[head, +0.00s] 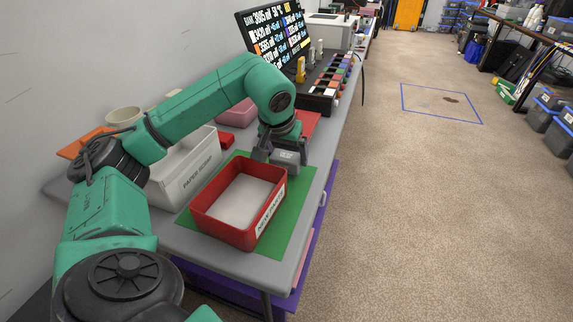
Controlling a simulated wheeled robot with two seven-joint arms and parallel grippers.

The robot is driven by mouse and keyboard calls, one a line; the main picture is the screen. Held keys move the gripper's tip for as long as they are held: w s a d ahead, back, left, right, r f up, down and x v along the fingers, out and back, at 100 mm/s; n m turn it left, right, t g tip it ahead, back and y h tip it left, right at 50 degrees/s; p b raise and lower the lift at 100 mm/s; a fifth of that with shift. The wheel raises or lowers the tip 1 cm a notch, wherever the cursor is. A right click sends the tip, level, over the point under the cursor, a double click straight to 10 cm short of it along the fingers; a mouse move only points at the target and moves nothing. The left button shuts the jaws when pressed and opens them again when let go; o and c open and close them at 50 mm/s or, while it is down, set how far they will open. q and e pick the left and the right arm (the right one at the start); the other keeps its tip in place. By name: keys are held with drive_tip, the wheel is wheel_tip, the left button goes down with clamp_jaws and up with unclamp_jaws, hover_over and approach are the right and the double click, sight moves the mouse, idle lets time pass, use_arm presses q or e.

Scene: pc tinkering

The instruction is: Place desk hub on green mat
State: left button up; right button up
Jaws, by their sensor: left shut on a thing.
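The green mat (296,208) lies on the grey table, with its right part bare. A red bin (215,228) with a white inside and a "NEW PARTS" label stands on the mat. My left gripper (280,160) points down at the bin's far side and is shut on a small grey block, which looks like the desk hub (290,158). The block is over or at the mat's far end; I cannot tell whether it touches the mat. The fingers partly hide it. My right gripper is not in view.
A white "PAPER SCRAP" bin (192,180) stands left of the mat. A red mat (308,124) lies beyond the gripper. Further back are a rack of coloured parts (335,82) and a tilted screen (272,36). The table's right edge is close to the green mat.

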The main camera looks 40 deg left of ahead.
use_arm(q)
drive_tip(key=shift+f, duration=1)
drive_tip(key=o, duration=1)
drive_tip(key=shift+o, duration=0.2)
drive_tip(key=shift+r, duration=0.35)
drive_tip(key=p+v, duration=0.2)
drive_tip(key=v, duration=0.9)
drive_tip(key=shift+r+p, duration=0.3)
drive_tip(key=shift+p, duration=0.05)
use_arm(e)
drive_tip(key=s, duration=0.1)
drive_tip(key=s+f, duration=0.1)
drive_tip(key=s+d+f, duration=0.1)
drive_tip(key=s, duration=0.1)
use_arm(q)
drive_tip(key=shift+s, duration=0.1)
